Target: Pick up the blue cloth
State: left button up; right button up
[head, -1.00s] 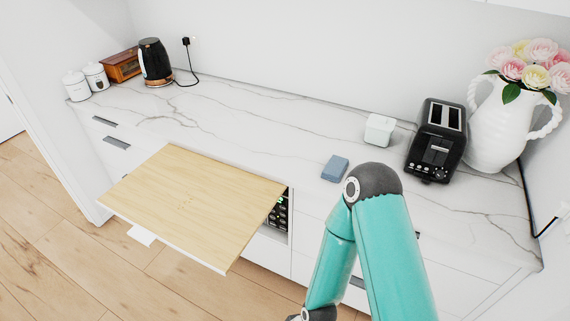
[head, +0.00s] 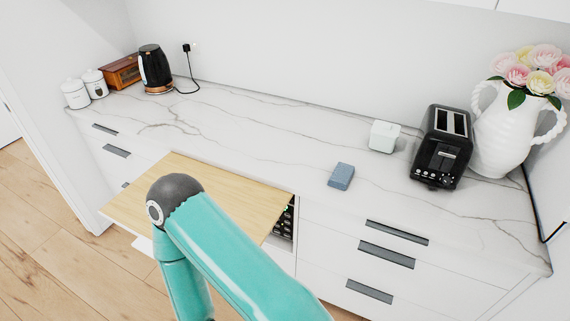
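The blue cloth (head: 341,176) is a small folded grey-blue block. It lies on the white marbled countertop (head: 270,142), near the front edge and right of the middle. Nothing covers it in the head view. One teal arm of mine rises from the bottom, its dark elbow in front of the wooden board. Neither gripper shows in the view, and nothing is touching the cloth.
A white box (head: 384,136) and a black toaster (head: 441,147) stand behind and right of the cloth, with a white flower vase (head: 500,132) beyond. A wooden board (head: 190,172) juts out at the front left. A black kettle (head: 155,68) and canisters stand far left.

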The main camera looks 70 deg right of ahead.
aim_at(340, 178)
jog(key=z, duration=0.8)
jog(key=i, duration=0.1)
jog(key=u, duration=1.4)
jog(key=k, duration=1)
jog(key=z, duration=0.4)
jog(key=k, duration=0.95)
jog(key=z, duration=0.95)
jog(key=i, duration=0.65)
jog(key=z, duration=0.05)
